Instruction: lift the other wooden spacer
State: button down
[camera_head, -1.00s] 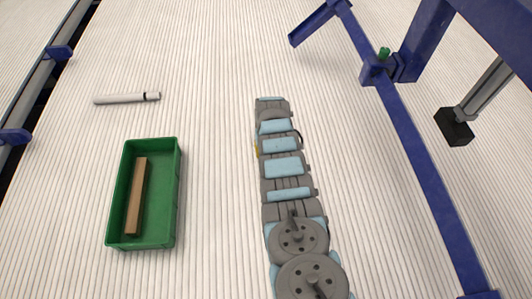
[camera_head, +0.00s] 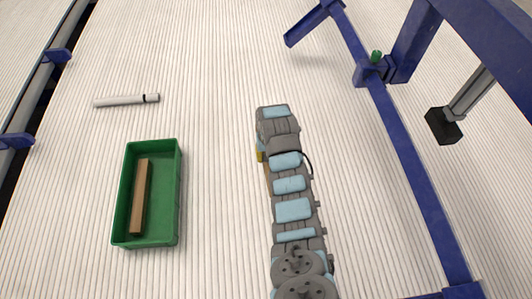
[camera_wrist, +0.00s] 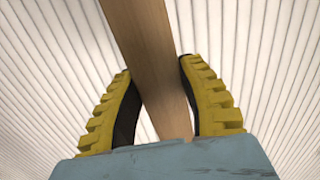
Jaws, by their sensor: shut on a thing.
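My gripper (camera_wrist: 158,105) is shut on a long brown wooden spacer (camera_wrist: 150,55), with one ridged yellow finger on each side of it. In the head view the arm covers most of the gripper, and only a bit of yellow (camera_head: 260,155) shows at its left edge. A narrow strip of the held spacer (camera_head: 267,180) shows beside the arm. I cannot tell how high it is above the floor. A second wooden spacer (camera_head: 141,197) lies lengthwise in the green tray (camera_head: 178,195) at the left.
A white pipe with a dark band (camera_head: 125,100) lies on the ribbed pale surface (camera_head: 215,120) above the tray. A blue frame (camera_head: 400,150) stands at the right, with a black block on a grey rod (camera_head: 443,126). The surface between tray and arm is clear.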

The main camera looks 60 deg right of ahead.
jog(key=s+a+r+p, duration=0.1)
jog(key=s+a+r, duration=0.1)
jog(key=s+a, duration=0.1)
jog(key=s+a+r+p, duration=0.1)
jog(key=a, duration=0.1)
jog(key=shift+s+a+r+p, duration=0.1)
jog(key=shift+s+r+p, duration=0.1)
jog(key=shift+s+p, duration=0.15)
jog(key=shift+s+a+r+p, duration=0.2)
jog(key=shift+s+a+p, duration=0.15)
jog(key=shift+a+p, duration=0.15)
